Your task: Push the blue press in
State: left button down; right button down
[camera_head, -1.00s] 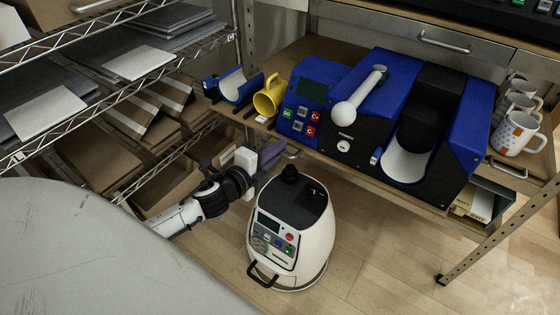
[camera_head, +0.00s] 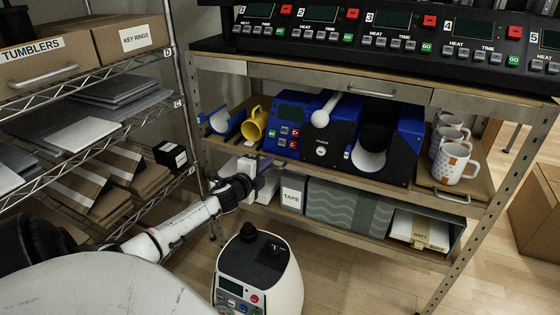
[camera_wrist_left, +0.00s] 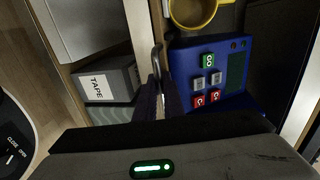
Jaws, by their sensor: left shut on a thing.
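The blue press (camera_head: 410,126) stands on a wooden pull-out shelf (camera_head: 225,147) under the bench. It has a control box with red and green buttons, a white-knobbed lever and a white curved cradle. Its button panel also shows in the left wrist view (camera_wrist_left: 183,62). My left gripper (camera_head: 268,168) is at the shelf's front edge, left of the middle, below the control box. In the left wrist view its fingers (camera_wrist_left: 160,102) are closed around a thin metal handle (camera_wrist_left: 157,62) at that edge. The fingertips are partly hidden. My right gripper is not in view.
A yellow mug (camera_head: 254,125) and a blue cradle (camera_head: 218,121) stand left of the press, patterned mugs (camera_head: 458,163) right. A tape box (camera_head: 292,193) is on the lower shelf. A white machine (camera_head: 258,275) stands on the floor nearby. A wire rack (camera_head: 150,115) is at left.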

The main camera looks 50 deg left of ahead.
pick_arm(q)
jog(key=shift+w+a, duration=0.15)
jog(key=shift+w, duration=0.2)
jog(key=c, duration=1.9)
grip_release()
jog(key=shift+o, duration=0.2)
jog(key=shift+s+d+r, duration=0.1)
jog(key=shift+s+d, duration=0.15)
jog(key=shift+s, duration=0.2)
jog(key=p+v, duration=0.2)
jog(key=v, duration=0.7)
